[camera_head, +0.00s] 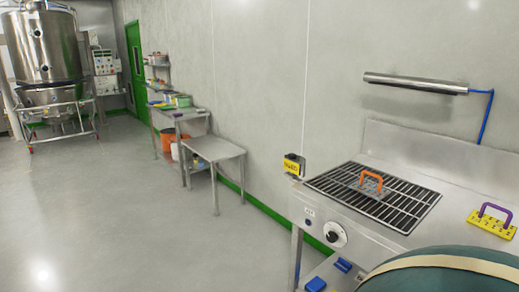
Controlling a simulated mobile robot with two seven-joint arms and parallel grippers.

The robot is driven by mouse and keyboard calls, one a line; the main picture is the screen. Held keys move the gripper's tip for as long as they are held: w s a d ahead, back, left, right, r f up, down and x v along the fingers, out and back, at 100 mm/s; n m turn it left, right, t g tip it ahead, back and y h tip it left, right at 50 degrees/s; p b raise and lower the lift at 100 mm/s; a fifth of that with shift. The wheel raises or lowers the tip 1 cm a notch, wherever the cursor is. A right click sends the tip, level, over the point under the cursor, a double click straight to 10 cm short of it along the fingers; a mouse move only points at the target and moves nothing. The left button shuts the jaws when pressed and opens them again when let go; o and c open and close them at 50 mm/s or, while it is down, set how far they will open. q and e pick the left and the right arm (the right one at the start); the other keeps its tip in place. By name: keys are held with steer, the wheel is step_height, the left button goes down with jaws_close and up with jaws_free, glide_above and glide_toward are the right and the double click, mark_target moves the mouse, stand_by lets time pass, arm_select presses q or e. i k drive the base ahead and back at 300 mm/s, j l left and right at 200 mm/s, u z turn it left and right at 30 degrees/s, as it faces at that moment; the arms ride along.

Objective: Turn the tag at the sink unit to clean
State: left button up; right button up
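A small yellow tag (291,167) with dark lettering too small to read sits in a black holder at the left back corner of a steel unit (379,228), close to the wall. The unit has a dark grate (407,204) set in its top and a round knob (335,235) on its front. No basin or tap is clearly seen. Neither of my grippers is in view.
An orange handled piece (371,181) rests on the grate. A yellow plate with a purple handle (492,221) lies to the right. A large dark green rounded thing (447,276) blocks the lower right. A steel table (213,150) stands beyond; the left floor is clear.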

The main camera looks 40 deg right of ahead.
mark_target(290, 164)
steer(key=i+z, duration=0.2)
steer(key=i, duration=0.3)
steer(key=i+j+z, duration=0.25)
steer(key=i, duration=0.2)
steer(key=i+j+z, duration=0.2)
steer(key=i, duration=0.3)
